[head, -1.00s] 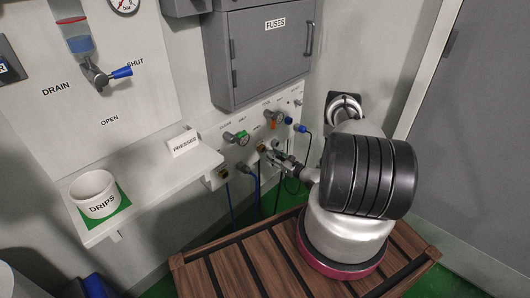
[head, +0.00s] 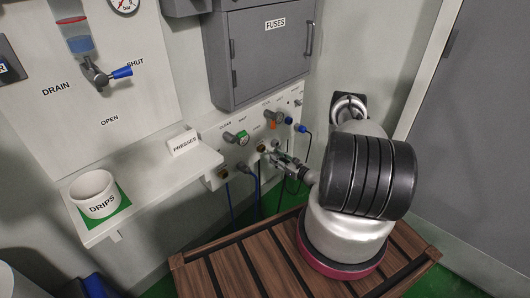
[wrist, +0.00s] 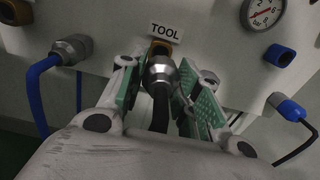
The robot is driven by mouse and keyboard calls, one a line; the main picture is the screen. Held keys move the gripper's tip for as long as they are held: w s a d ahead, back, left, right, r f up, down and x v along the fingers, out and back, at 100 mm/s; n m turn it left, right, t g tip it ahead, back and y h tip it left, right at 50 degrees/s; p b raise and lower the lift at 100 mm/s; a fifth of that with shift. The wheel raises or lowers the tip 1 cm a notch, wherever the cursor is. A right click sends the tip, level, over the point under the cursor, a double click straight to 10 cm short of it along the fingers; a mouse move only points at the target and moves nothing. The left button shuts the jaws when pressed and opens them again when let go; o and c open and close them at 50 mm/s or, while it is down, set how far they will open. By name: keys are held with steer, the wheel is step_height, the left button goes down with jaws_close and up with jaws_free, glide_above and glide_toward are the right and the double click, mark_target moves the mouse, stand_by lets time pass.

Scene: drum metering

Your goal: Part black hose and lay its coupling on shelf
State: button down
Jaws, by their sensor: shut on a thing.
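The black hose (wrist: 160,113) hangs from a metal coupling (wrist: 161,72) in the middle of the wrist view, under the TOOL label. My gripper (wrist: 163,88) has its green-padded fingers on both sides of the coupling and hose and is shut on the coupling. The brass tool port (wrist: 160,48) shows just behind the coupling's upper end. I cannot tell whether the two are joined or slightly apart. In the head view my gripper (head: 279,160) is at the lower wall panel, and the coupling is too small to make out. The white shelf (head: 150,197) stands to the left.
On the shelf are a PRESSES sign (head: 183,143) and a DRIPS cup (head: 96,195) on a green mat. A blue hose (wrist: 38,85) hangs left of my gripper. A blue-ended black lead (wrist: 288,106) is plugged in at the right. The shelf's middle is bare.

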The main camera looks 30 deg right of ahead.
mark_target(280, 159)
steer(key=shift+v, duration=1.95)
